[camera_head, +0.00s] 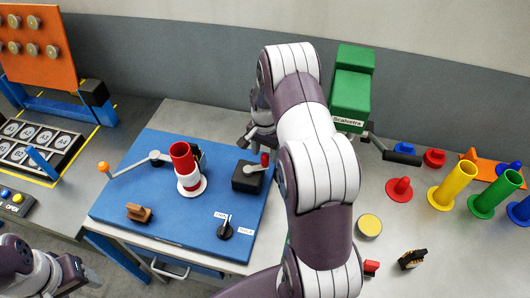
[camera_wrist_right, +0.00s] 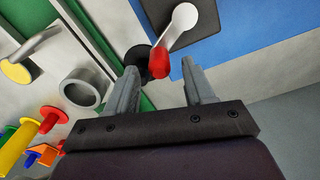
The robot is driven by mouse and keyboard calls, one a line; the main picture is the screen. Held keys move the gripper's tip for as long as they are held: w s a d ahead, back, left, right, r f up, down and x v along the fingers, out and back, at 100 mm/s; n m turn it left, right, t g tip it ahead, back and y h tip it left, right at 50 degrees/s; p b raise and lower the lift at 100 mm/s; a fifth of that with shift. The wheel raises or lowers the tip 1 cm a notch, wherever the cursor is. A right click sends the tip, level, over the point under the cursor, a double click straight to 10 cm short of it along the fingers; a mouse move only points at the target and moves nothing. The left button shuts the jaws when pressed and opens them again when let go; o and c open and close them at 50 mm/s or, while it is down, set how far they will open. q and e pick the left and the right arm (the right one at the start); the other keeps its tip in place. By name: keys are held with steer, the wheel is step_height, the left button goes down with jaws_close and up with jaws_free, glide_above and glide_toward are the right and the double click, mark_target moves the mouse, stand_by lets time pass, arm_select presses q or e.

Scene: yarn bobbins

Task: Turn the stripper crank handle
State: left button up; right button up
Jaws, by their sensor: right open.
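The crank is a dark block (camera_head: 246,180) on the blue board, with a short grey arm and a red handle (camera_head: 264,159). In the right wrist view, the pale crank arm (camera_wrist_right: 180,22) ends in the red handle (camera_wrist_right: 159,64), which sits just beyond and between my open fingertips, nearer the left finger. I cannot tell whether it touches them. My right gripper (camera_wrist_right: 161,84) is open and empty; in the head view it (camera_head: 249,139) hangs just above and behind the crank, partly hidden by my arm. My left gripper (camera_head: 77,272) is at the bottom left, far from the crank.
The blue board (camera_head: 170,222) also carries a red-and-white bobbin (camera_head: 184,166), an orange-knobbed lever (camera_head: 104,167), a brown wooden piece (camera_head: 139,212) and a black dial (camera_head: 225,230). A green machine (camera_head: 350,98) stands behind my right arm. Coloured bobbins, including a yellow one (camera_head: 454,186), stand right.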

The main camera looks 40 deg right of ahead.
mark_target(265, 155)
step_height(265, 155, down, 2)
steer(key=shift+f, duration=0.15)
steer(key=shift+s+a+f, duration=0.1)
steer(key=shift+f, duration=0.25)
steer(key=shift+c, duration=0.3)
jaws_close()
